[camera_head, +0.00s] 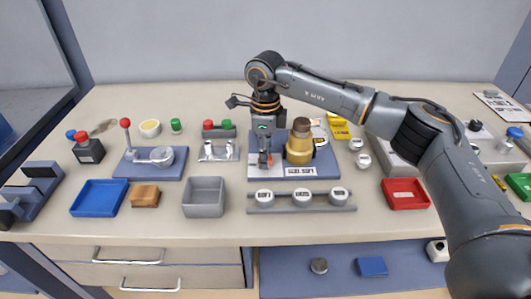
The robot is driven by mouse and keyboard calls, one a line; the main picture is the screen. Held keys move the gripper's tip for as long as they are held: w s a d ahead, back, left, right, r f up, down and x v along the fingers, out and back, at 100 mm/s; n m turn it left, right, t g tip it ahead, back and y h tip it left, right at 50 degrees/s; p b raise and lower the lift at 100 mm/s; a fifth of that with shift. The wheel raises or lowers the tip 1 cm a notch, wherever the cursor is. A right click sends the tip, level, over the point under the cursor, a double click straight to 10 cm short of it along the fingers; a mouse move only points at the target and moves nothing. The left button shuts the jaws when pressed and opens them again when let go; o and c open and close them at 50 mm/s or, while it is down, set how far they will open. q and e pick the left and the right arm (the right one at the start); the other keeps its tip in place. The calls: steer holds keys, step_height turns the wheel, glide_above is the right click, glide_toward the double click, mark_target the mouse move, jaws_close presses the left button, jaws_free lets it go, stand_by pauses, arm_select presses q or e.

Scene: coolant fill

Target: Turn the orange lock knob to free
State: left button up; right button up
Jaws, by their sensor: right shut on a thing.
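My right gripper (265,161) points down over the left part of a blue-grey base plate (322,163). It is shut on a small orange part, which I take to be the orange lock knob (269,159); the fingers hide most of it. A brass-coloured round body (299,150) with a brown top stands on the same plate, just right of the gripper. A white label strip (300,171) lies at the plate's front. The knob's turn angle is too small to read. My left gripper is not in view.
A rail with three labelled white caps (302,197) lies in front of the plate. A grey bin (204,197), a blue tray (99,198) and a lever fixture (150,157) stand to the left. A red tray (406,194) stands to the right, near my forearm.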

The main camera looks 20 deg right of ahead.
steer(key=o, duration=1.2)
steer(key=shift+c, duration=0.2)
step_height(320, 180, up, 12)
